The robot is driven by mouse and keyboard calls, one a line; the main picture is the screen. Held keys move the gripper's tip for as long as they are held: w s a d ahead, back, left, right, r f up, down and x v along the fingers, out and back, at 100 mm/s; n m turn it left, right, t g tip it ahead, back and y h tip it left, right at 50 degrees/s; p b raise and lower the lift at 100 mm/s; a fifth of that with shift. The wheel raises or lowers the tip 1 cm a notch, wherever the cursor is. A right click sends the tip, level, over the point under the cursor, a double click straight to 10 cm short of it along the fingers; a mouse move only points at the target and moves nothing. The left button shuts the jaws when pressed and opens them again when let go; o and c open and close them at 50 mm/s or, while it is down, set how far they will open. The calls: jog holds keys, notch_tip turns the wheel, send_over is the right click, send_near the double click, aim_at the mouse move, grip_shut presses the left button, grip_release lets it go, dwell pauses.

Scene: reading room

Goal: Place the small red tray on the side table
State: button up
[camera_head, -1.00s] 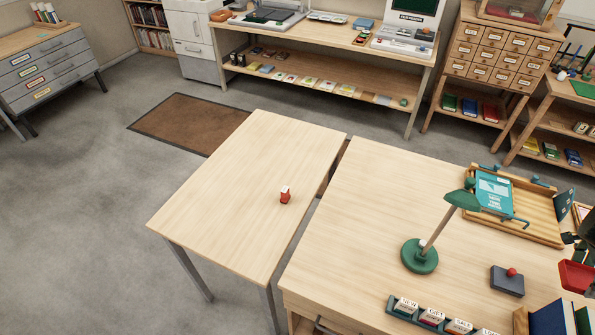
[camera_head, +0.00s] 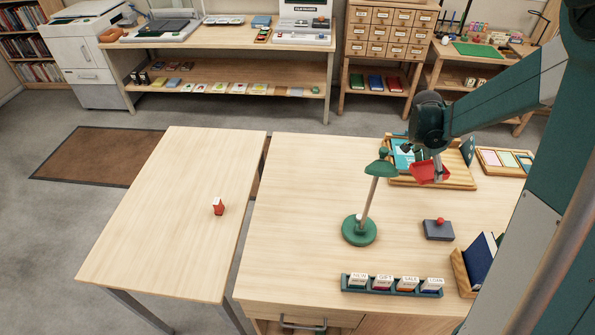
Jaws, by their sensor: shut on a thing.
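The small red tray (camera_head: 429,173) is held tilted in my gripper (camera_head: 432,158), above the right desk and in front of the wooden book tray. My gripper is shut on the red tray's edge; its fingertips are small and partly hidden. The side table is most likely the pale wooden table (camera_head: 165,220) at the left, standing beside the desk with a narrow gap between. It is bare except for a small red and white object (camera_head: 218,206) near its right edge.
On the desk (camera_head: 300,230) stand a green lamp (camera_head: 359,230), a dark box with a red knob (camera_head: 438,229), a row of stamps (camera_head: 391,285) and a wooden tray (camera_head: 463,175). The lamp stands between my gripper and the left table.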

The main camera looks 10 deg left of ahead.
jog(key=w+a+n, duration=0.1)
jog(key=w+a, duration=0.2)
jog(key=a, duration=0.4)
jog(key=w+a+n, duration=0.1)
jog(key=w+a, duration=0.2)
jog(key=a, duration=0.4)
jog(key=a+n+t+y, duration=0.2)
jog(key=a+n, duration=0.3)
jog(key=a, duration=3.7)
jog(key=s+a+n, duration=0.1)
jog(key=s+a, duration=0.3)
jog(key=a, duration=0.4)
jog(key=s+a+n+y, duration=0.1)
jog(key=s+a+n, duration=0.15)
jog(key=a, duration=0.65)
jog(key=s+a, duration=0.4)
jog(key=a, duration=0.4)
jog(key=s+a+n+y, duration=0.1)
jog(key=s+a+n, duration=0.2)
jog(key=s+a, duration=1.5)
jog(key=a, duration=0.3)
jog(key=shift+s+a+t+p, duration=0.2)
jog(key=shift+t+p, duration=0.1)
jog(key=shift+t, duration=0.1)
jog(key=shift+f+n, duration=0.1)
jog(key=shift+n, duration=0.15)
jog(key=shift+f+b, duration=0.35)
jog(key=shift+f, duration=2.75)
jog(key=shift+f, duration=0.1)
